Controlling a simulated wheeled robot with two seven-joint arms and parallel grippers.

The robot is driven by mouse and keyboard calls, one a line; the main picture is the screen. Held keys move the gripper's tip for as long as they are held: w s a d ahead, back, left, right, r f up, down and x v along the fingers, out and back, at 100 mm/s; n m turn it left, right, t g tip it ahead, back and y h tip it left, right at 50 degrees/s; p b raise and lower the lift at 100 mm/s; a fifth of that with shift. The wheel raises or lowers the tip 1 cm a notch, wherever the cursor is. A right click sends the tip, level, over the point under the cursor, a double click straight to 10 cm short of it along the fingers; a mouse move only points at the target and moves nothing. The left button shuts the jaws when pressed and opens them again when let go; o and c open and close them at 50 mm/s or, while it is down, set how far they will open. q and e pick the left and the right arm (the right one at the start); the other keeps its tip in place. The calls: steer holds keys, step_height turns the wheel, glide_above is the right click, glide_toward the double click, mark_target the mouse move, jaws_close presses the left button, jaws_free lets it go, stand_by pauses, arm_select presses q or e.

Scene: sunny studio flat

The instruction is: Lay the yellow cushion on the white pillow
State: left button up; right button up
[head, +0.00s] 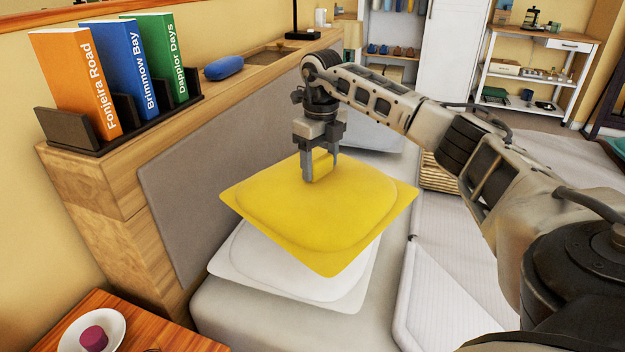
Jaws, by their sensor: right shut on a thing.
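The yellow cushion (340,213) is a flat square with a raised middle, directly over the white pillow. My right gripper (320,172) points down and is shut on a pinched fold at the cushion's upper middle. The white pillow (262,270) lies on the bed at the headboard end, and the cushion covers much of it. Its left and front edges show. I cannot tell whether the cushion's underside touches the pillow. My left gripper is not in view.
The padded headboard (215,190) rises behind the pillow. Its ledge holds books (118,75) in a rack and a blue case (223,67). A side table (150,325) with a plate (70,343) stands at lower left. A wicker basket (437,175) is right of the cushion.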

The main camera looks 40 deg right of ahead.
steer(key=w+f, duration=0.3)
steer(key=shift+w+d+f, duration=0.1)
steer(key=shift+d+f, duration=0.25)
steer(key=shift+f, duration=1.6)
steer(key=shift+f, duration=0.15)
steer(key=o, duration=1.6)
steer(key=shift+o, duration=0.2)
